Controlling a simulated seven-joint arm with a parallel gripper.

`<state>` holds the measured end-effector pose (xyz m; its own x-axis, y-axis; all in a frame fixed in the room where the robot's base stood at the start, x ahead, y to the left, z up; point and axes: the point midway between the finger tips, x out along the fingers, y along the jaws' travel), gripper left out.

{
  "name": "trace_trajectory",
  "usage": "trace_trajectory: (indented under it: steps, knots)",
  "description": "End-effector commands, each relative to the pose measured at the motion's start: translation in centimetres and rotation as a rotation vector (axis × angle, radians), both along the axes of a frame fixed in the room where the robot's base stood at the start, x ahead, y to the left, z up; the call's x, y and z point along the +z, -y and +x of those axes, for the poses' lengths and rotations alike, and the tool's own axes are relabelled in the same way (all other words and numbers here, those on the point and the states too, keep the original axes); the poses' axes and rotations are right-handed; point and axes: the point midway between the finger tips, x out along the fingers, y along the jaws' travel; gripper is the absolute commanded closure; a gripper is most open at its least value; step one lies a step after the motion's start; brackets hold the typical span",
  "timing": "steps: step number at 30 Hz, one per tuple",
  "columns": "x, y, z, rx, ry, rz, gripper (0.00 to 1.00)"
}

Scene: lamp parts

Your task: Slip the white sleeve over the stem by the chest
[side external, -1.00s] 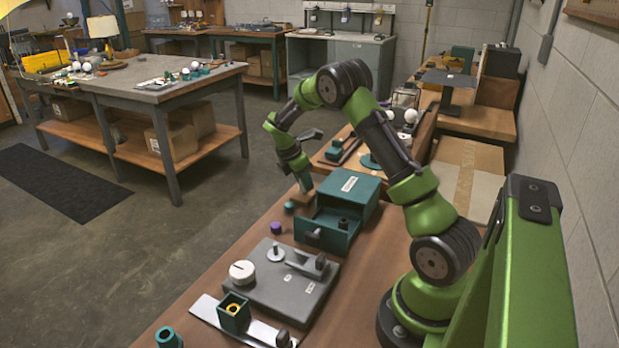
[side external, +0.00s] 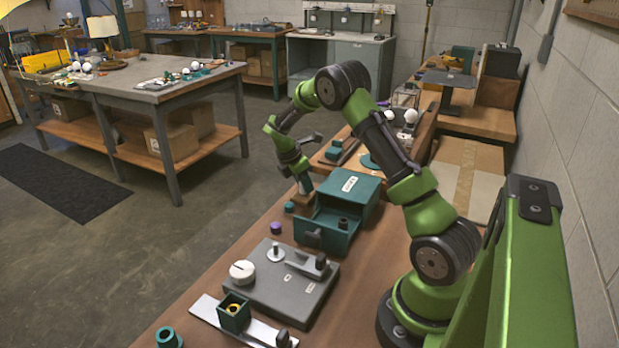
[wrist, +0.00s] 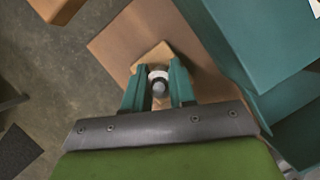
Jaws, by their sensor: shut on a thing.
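My gripper (wrist: 159,84) is shut on the white sleeve (wrist: 157,73), which shows as a pale ring between the two teal fingers in the wrist view. A grey rounded tip (wrist: 160,88), probably the stem's top, shows at the ring's middle. A light wooden base (wrist: 152,56) lies just beyond the fingers. I cannot tell how far the sleeve is down around the stem. In the side external view my gripper (side external: 305,187) points down beside the teal chest (side external: 349,190); the sleeve and stem are too small or hidden to make out there.
The chest's drawer (side external: 327,229) is pulled open, with a dark part inside. The chest also stands close on the right in the wrist view (wrist: 245,40). A purple piece (side external: 276,228) and a grey board (side external: 280,283) with a white knob lie nearer the camera. The bench edge is close on the left.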

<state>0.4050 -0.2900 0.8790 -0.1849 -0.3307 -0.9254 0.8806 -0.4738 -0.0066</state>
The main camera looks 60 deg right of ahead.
Motion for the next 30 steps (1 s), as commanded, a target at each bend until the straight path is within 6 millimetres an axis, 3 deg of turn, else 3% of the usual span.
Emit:
trace_trajectory:
  steps: [30]
  knots:
    - [-0.70,-0.01,-0.01,0.000,-0.001,0.000,1.00]
